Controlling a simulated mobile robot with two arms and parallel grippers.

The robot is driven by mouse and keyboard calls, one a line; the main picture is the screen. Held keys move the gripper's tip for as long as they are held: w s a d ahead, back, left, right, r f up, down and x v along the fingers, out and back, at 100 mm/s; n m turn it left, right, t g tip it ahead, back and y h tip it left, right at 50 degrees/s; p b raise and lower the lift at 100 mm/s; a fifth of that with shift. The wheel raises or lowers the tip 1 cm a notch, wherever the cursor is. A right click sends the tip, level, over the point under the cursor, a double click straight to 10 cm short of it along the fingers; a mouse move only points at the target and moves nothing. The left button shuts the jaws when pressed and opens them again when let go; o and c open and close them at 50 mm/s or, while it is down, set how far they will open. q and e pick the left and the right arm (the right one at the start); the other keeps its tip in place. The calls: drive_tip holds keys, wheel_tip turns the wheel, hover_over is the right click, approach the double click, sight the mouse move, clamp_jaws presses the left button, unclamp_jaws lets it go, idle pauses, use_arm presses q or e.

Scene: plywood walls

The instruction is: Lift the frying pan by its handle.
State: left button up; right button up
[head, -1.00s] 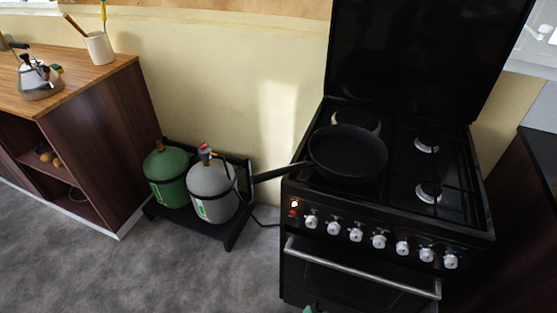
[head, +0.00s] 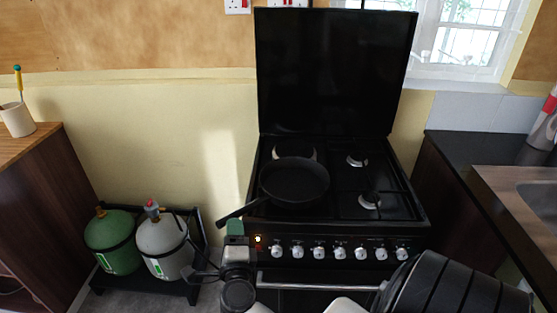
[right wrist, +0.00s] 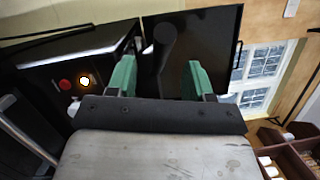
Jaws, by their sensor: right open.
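The black frying pan (head: 296,184) sits flat on the left burners of the stove. Its handle (head: 240,211) sticks out to the left, past the stove's front left corner. My right gripper (head: 236,228) is at the handle, just in front of and below it in the head view. In the right wrist view the right gripper (right wrist: 158,70) has its two green fingers apart, with the dark handle (right wrist: 164,42) showing in the gap between them. I cannot tell whether either finger touches it. My left gripper is not in view.
The black stove (head: 395,205) has a raised lid (head: 335,70) behind the pan and a row of knobs in front. A green gas bottle (head: 108,230) and a grey one (head: 162,240) stand left of it. A dark counter (head: 480,150) is at the right.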

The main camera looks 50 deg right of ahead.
sight(232, 214)
drive_tip(key=p+x, duration=0.1)
drive_tip(key=x, duration=0.4)
drive_tip(key=shift+w+d, duration=0.2)
drive_tip(key=shift+d, duration=0.1)
drive_tip(key=shift+s+a, duration=0.1)
clamp_jaws()
idle(1.0)
drive_tip(key=shift+r, duration=0.15)
